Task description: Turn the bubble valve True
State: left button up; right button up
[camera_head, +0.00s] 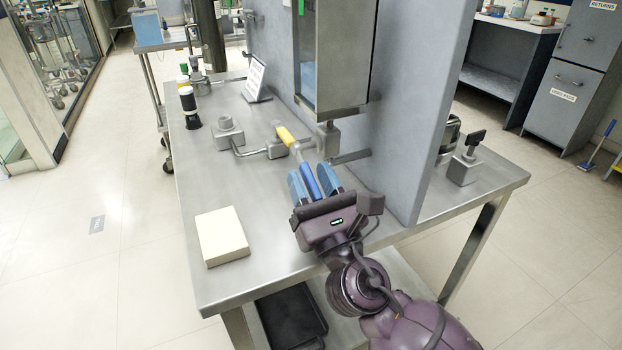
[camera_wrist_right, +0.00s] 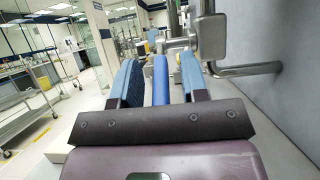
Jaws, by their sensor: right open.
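A grey valve body (camera_head: 277,148) with pipe fittings stands on the steel bench below a tall clear-fronted column. A lever with a yellow section (camera_head: 286,135) and a blue grip (camera_head: 309,181) slants from it toward my right gripper (camera_head: 314,179). The right gripper is open, its two blue fingers on either side of the blue grip. In the right wrist view the blue grip (camera_wrist_right: 160,80) lies between the fingers with a gap on each side. Where the lever joins the valve is not clear. My left gripper is not in view.
A grey upright panel (camera_head: 405,110) stands close on the right of the gripper. A cream block (camera_head: 222,236) lies on the bench (camera_head: 195,165) at left. A black-and-white bottle (camera_head: 189,107) and small sign (camera_head: 255,78) stand farther back. The bench's left-middle surface is mostly free.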

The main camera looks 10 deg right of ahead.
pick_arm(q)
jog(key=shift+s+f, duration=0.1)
pick_arm(e)
jog(key=shift+f, duration=0.1)
jog(key=shift+s+f, duration=0.15)
jog(key=shift+s, duration=0.05)
pick_arm(q)
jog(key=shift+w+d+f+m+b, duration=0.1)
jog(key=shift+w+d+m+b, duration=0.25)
jog(key=shift+b, duration=0.8)
pick_arm(e)
jog(key=v, duration=1)
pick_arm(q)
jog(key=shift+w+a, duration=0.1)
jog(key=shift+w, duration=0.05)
pick_arm(e)
jog(key=shift+s+d, duration=0.1)
jog(key=shift+s, duration=0.05)
jog(key=shift+c, duration=0.3)
